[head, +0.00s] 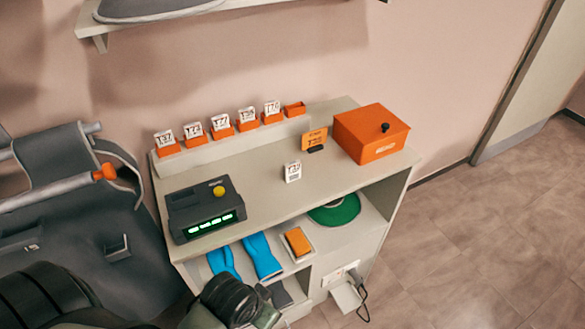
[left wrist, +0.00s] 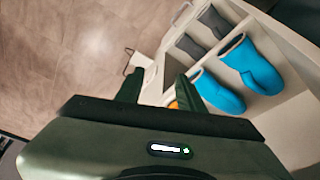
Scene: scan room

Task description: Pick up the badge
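A white badge (head: 292,172) with dark print stands alone on the top of the beige cabinet (head: 258,187). Several similar white badges (head: 220,122) sit in orange holders on a raised ledge along the wall; the rightmost holder (head: 294,108) is empty. My left gripper (left wrist: 157,78) is open in the left wrist view, its two dark fingers apart with nothing between them. In the head view my left arm shows at the bottom, in front of and below the cabinet top, well away from the lone badge. My right gripper is not in view.
A dark device (head: 205,208) with a green display stands left of the badge. An orange box (head: 370,133) and an orange sign (head: 314,140) stand right. Below are blue boots (head: 262,256) and a green disc (head: 336,210). The floor at right is clear.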

